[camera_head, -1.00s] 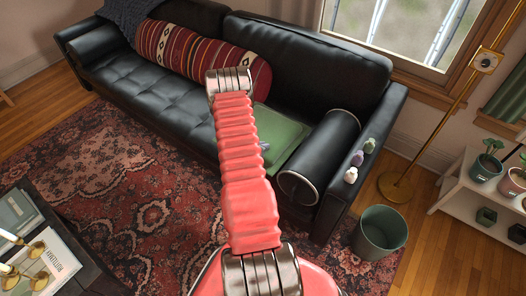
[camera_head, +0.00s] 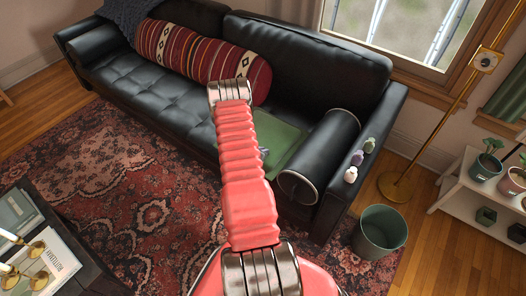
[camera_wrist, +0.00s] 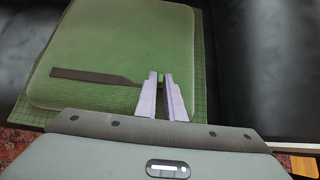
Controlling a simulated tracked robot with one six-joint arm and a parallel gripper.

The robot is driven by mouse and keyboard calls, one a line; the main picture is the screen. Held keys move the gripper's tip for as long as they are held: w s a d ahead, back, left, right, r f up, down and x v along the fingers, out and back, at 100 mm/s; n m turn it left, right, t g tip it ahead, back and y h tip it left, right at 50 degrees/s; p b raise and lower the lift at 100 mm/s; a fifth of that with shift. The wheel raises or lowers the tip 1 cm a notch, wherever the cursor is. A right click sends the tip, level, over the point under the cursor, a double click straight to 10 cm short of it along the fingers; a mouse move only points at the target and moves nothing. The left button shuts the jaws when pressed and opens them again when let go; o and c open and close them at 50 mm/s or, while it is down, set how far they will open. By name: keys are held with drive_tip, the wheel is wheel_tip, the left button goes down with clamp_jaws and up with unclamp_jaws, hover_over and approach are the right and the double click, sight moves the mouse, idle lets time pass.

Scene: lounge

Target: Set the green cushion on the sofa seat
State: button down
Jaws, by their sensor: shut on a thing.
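The green cushion (camera_head: 285,143) shows in the head view to the right of my arm, over the sofa seat (camera_head: 152,88) and beside the black bolster. In the wrist view the cushion (camera_wrist: 110,45) lies flat, filling the upper left, with a dark brown strap (camera_wrist: 95,77) across it. My gripper (camera_wrist: 162,78) has its pale lilac fingers close together over the cushion's near part, shut on a small green bit of it. In the head view my gripper (camera_head: 263,151) is mostly hidden behind my arm. I cannot tell whether the cushion's whole underside touches the seat.
A green gridded sheet (camera_wrist: 201,60) shows under the cushion's edges. A black bolster (camera_head: 318,155) stands close on the right, and a striped red bolster (camera_head: 195,55) lies along the backrest. Small bottles (camera_head: 357,158) stand on the sofa's right arm. A bin (camera_head: 379,232) is on the floor.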

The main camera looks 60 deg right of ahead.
drive_tip(key=shift+d, duration=0.1)
drive_tip(key=c, duration=1.9)
unclamp_jaws()
drive_tip(key=shift+o, duration=0.2)
drive_tip(key=v, duration=1.2)
